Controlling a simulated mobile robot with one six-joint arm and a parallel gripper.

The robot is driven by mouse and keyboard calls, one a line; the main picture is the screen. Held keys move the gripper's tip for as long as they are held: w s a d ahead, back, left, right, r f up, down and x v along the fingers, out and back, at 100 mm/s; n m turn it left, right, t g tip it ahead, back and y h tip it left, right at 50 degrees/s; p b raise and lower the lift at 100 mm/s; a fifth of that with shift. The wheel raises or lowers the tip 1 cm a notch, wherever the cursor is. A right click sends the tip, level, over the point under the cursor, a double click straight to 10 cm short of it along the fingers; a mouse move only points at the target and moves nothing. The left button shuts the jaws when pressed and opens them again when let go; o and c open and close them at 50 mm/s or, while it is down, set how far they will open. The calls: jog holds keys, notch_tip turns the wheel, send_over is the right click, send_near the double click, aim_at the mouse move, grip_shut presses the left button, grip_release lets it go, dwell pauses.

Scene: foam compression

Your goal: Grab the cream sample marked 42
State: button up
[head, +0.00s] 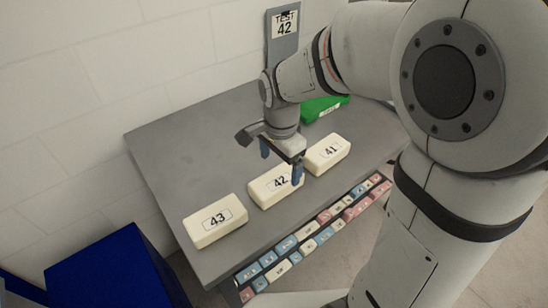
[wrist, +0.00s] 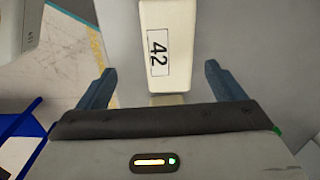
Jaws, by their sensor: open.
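The cream sample marked 42 (head: 266,192) lies on the grey table between samples 43 and 41. In the head view my gripper (head: 281,164) is above it, with one blue finger in front of the block's right end. In the wrist view the sample marked 42 (wrist: 170,40) stands between and beyond the two blue fingers of my gripper (wrist: 165,85). My gripper is open, with a gap on both sides of the block.
Cream sample 43 (head: 214,222) is to the left and cream sample 41 (head: 327,154) to the right. A sign reading TEST 42 (head: 285,24) stands at the back. A green object (head: 322,107) is behind the gripper. A blue box (head: 112,268) stands lower left.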

aim_at(276, 179)
jog(key=shift+a+f, duration=0.25)
jog(key=shift+f, duration=1.05)
jog(key=f, duration=0.3)
jog(key=w+f, duration=0.1)
jog(key=f, duration=0.1)
jog(key=shift+a+f+p, duration=0.1)
jog(key=shift+f+p, duration=0.2)
jog(key=shift+p, duration=0.1)
jog(key=shift+c, duration=0.2)
jog(key=c, duration=1)
